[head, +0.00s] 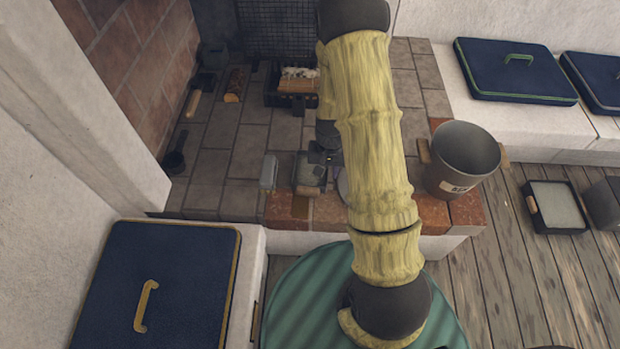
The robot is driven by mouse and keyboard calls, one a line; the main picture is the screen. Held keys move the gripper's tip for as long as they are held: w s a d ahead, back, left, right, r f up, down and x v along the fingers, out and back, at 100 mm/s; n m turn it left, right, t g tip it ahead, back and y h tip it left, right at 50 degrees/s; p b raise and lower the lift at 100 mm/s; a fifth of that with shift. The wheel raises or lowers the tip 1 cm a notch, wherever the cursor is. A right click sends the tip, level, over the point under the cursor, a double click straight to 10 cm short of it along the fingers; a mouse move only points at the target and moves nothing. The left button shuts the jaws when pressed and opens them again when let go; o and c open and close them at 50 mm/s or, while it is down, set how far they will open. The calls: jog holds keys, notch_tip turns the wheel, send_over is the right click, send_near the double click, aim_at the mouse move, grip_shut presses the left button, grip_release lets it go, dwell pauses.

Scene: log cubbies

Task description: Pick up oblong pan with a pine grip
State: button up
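A small oblong dark pan (311,172) with a greyish inside lies on the brick hearth, near its front edge. A short brown wooden grip (300,206) points from it toward me. My gripper (326,156) is just above and beyond the pan's far right side, pointing down. It is small, dark and partly hidden by my arm, so its fingers are not clear. I cannot tell whether it touches the pan. My arm also hides what lies right of the pan.
A grey upright object (268,172) stands left of the pan. A log (236,84) and a dark grate (291,97) lie farther back. A metal bucket (462,159) stands right.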

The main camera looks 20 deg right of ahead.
aim_at(311, 174)
notch_tip(311, 174, down, 5)
jog(key=b, duration=0.3)
jog(key=shift+w+d+f, duration=0.1)
jog(key=shift+f, duration=0.05)
grip_shut()
